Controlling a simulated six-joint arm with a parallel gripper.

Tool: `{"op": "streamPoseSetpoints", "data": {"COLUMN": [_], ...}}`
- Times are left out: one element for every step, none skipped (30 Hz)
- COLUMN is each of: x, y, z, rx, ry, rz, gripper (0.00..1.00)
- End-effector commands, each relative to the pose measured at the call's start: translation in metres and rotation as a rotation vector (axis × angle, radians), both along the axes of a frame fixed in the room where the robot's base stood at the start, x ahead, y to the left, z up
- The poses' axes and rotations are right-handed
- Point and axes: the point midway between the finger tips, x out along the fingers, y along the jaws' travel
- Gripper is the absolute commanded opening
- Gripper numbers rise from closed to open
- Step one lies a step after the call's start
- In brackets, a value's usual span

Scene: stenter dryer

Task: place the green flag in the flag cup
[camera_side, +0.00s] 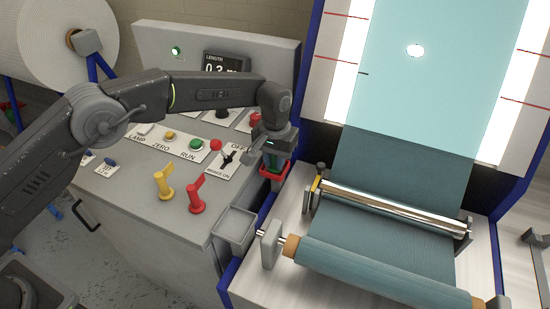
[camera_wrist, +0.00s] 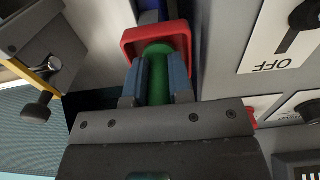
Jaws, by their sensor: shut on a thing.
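The green flag (camera_wrist: 158,78) is between the two blue-grey fingers of my gripper (camera_wrist: 157,82) in the wrist view. My gripper (camera_side: 274,153) is shut on it, and only a little green shows in the side view. A square red cup (camera_wrist: 128,40), which looks like the flag cup, is right at the fingertips. In the side view the red cup (camera_side: 272,175) sits directly below my gripper, at the console's right edge. The flag's far end overlaps the cup's opening; I cannot tell how deep it is or whether it touches bottom.
A yellow flag (camera_side: 163,184) and a red flag (camera_side: 196,195) stand on the console top. A grey tray (camera_side: 236,227) is at its front right corner. The brake switch (camera_side: 228,157) is just left of my gripper. The fabric roller (camera_side: 390,208) is to the right.

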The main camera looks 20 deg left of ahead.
Motion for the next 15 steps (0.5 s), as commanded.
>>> {"op": "streamPoseSetpoints", "data": {"x": [0.0003,0.0003,0.0004,0.0004,0.0003,0.0003,0.0003,0.0003,0.0002,0.0002,0.0002,0.0002,0.0002,0.0002,0.0002], "y": [0.0,0.0,0.0,0.0001,0.0001,0.0001,0.0001,0.0002,0.0002,0.0002,0.0002,0.0002,0.0003,0.0003,0.0003], "z": [-0.0012,-0.0011,-0.0008,-0.0007,-0.0007,-0.0006,-0.0008,-0.0013,-0.0024,-0.0033,-0.0042,-0.004,-0.004,-0.0039,-0.0039], "rx": [-0.001,-0.001,-0.001,-0.001,-0.001,-0.001,-0.001,-0.001,0.0,0.0,0.0,0.0,0.0,0.0,0.0], "ry": [-0.001,-0.002,-0.002,-0.002,-0.002,-0.002,-0.002,-0.001,-0.001,-0.001,-0.001,-0.001,-0.001,-0.001,-0.001], "rz": [0.0,0.0,0.0,0.0,0.0,0.0,0.0,0.0,0.0,0.0,0.0,0.0,0.0,0.0,0.0], "gripper": [0.0,0.0,0.0,0.0,0.0,0.0,0.0,0.0,0.0,0.0,0.0,0.23,0.26,0.28,0.3]}}
